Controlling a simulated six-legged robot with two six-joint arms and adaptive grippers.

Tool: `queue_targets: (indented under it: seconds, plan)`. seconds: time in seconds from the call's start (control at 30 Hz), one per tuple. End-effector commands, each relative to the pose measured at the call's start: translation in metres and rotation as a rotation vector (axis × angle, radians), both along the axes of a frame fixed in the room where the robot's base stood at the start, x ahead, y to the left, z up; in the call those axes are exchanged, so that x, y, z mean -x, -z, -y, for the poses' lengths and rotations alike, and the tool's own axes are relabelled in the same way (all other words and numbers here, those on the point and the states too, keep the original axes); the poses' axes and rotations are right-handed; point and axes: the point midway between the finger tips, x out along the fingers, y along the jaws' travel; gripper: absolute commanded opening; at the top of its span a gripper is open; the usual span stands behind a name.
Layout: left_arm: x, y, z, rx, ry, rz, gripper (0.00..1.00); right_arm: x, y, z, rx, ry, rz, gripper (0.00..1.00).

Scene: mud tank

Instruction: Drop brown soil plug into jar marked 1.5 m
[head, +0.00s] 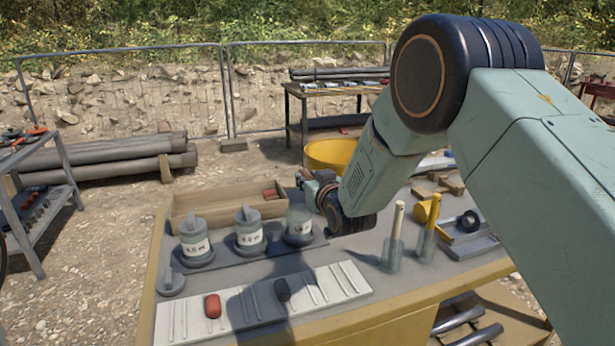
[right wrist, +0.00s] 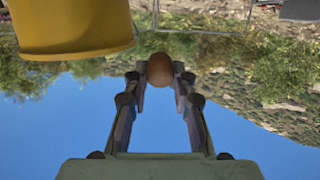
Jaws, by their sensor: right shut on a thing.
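The brown soil plug (right wrist: 160,70) shows in the right wrist view, pinched between the fingertips of my right gripper (right wrist: 160,76). In the head view my right gripper (head: 312,184) hangs just above and behind the right-hand jar (head: 299,228); the plug cannot be made out there. That jar's label is too unclear to read. The middle jar (head: 249,239) reads 4.0 m, and the left jar (head: 195,247) has a label that I cannot read surely. Both have grey knobbed tops. A loose grey lid (head: 172,285) lies at the front left. My left gripper is out of view.
A wooden box (head: 215,202) stands behind the jars. Two clear tubes with rods (head: 394,250) stand at right. A yellow tub (head: 331,155) is behind.

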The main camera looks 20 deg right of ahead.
Motion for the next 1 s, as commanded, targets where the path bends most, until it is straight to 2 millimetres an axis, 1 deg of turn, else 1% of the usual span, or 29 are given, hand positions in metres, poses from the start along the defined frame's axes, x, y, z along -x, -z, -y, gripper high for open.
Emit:
queue_targets:
  seconds: [0.03,0.2,0.33,0.53,0.57,0.83,0.87,1.0]
  plan:
    - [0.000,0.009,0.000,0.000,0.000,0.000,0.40,0.000,0.011,-0.001,0.000,0.000,0.000,0.00]
    - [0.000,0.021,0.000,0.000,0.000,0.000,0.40,-0.002,0.027,-0.001,0.000,0.000,0.000,0.00]
    - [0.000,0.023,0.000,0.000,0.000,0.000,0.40,-0.003,0.030,-0.002,0.000,0.000,0.001,0.00]
    - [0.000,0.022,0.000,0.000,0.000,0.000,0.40,-0.004,0.029,-0.003,0.000,0.000,0.001,0.00]
    - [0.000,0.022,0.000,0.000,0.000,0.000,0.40,-0.004,0.029,-0.003,0.000,0.000,0.001,0.27]
    - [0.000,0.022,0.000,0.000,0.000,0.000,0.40,-0.003,0.029,-0.003,0.000,0.000,0.001,0.50]
    - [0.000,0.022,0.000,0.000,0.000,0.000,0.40,-0.003,0.029,-0.003,0.000,0.000,0.001,0.52]
    - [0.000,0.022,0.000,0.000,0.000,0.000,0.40,-0.003,0.029,-0.003,0.000,0.000,0.000,0.52]
